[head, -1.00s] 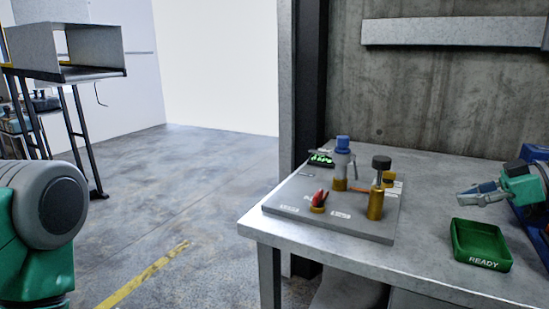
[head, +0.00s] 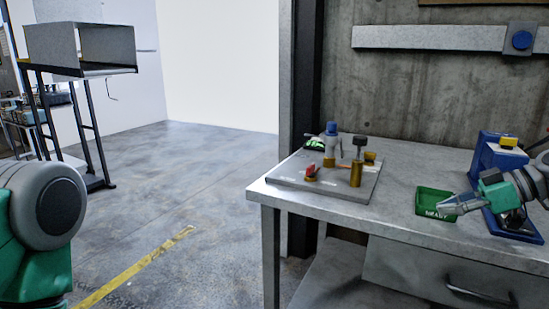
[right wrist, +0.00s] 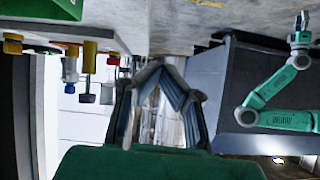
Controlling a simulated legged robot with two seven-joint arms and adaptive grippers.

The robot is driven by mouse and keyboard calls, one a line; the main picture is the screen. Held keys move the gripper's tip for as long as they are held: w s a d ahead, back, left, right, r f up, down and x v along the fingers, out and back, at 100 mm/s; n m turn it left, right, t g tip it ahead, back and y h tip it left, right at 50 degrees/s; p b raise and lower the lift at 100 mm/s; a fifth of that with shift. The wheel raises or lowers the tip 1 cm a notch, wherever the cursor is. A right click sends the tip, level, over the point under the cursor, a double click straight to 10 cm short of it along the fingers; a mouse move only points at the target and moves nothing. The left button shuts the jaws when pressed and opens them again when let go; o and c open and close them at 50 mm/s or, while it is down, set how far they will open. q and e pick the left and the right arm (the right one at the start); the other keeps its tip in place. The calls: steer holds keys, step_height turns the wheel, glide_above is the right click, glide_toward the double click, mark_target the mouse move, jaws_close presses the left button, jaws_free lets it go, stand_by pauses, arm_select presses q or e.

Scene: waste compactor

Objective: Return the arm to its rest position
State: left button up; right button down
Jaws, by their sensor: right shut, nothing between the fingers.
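My right gripper (head: 450,207) is shut and empty. In the head view its fingers overlap the front of the green READY tray (head: 426,195); the height between them cannot be told. In the right wrist view the fingers of the right gripper (right wrist: 167,78) meet with nothing between them. The right arm (head: 530,184) comes in from the right edge. A teal arm (right wrist: 268,97), which looks like my left one, is bent at the right of the right wrist view. Its far end is too small to tell its jaws.
A grey metal table (head: 400,212) holds a panel (head: 325,193) with a red part (head: 311,172), a blue-topped part (head: 331,143) and a dark-topped brass part (head: 356,172). A blue device (head: 490,155) stands behind my right arm.

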steer(key=s+a+f+m+g+h, duration=0.1)
steer(key=s+a+f+m, duration=0.1)
steer(key=s+a+f, duration=0.45)
steer(key=s+a+f+m+g+h, duration=0.1)
steer(key=a+f+m+h, duration=0.15)
steer(key=f, duration=0.65)
steer(key=s+a+f+m+g+h, duration=0.1)
steer(key=s+a+f+g, duration=0.15)
steer(key=a+f, duration=0.45)
steer(key=s+f+m+h, duration=0.2)
steer(key=s+f, duration=0.7)
steer(key=s, duration=0.2)
steer(key=s+d+f+m+h, duration=0.1)
steer(key=s+d+f, duration=0.1)
steer(key=s, duration=0.5)
steer(key=s+d+f+m+h, duration=0.1)
steer(key=s+d+m+h, duration=0.1)
steer(key=s, duration=0.5)
steer(key=shift+f+g, duration=0.35)
steer(key=shift+d+f, duration=0.1)
steer(key=shift+d, duration=0.2)
steer(key=shift+w+a, duration=0.1)
